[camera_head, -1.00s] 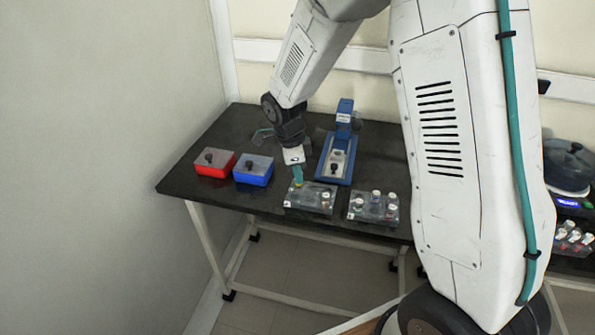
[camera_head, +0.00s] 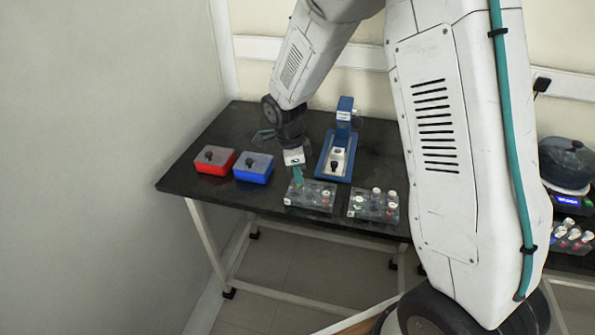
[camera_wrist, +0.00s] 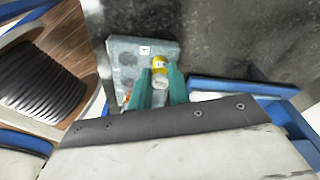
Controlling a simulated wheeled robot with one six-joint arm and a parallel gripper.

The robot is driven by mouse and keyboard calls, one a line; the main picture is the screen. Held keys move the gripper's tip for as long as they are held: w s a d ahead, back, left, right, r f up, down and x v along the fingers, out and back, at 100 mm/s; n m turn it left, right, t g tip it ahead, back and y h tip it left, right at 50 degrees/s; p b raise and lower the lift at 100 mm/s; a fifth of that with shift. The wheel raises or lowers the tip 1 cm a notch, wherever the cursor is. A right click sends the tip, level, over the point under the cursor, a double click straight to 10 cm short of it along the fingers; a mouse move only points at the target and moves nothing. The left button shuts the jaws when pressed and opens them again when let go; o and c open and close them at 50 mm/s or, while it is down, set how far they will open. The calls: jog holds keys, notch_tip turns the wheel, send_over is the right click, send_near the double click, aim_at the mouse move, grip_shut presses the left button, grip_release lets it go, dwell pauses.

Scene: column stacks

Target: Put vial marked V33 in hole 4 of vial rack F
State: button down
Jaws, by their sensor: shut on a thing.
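My gripper (camera_head: 298,182) points down over the left clear rack (camera_head: 322,197) on the dark bench. The vial is at the right part of the grey rack (camera_wrist: 118,45), which has a small white label (camera_wrist: 145,50) and dark round holes. I cannot read the vial's mark or the rack's letter. Whether the vial's lower end is inside a hole is hidden. An orange-topped vial (camera_wrist: 126,99) shows partly beside the left finger.
A second rack (camera_head: 352,213) with several capped vials stands close to the right. A blue box (camera_head: 253,176) and a red box (camera_head: 201,170) stand to the left. A blue device (camera_head: 328,178) stands behind the racks. Another device (camera_head: 566,170) is at far right.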

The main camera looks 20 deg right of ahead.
jog(key=shift+f, duration=0.4)
jog(key=c, duration=0.9)
grip_release()
jog(key=shift+r, duration=2.95)
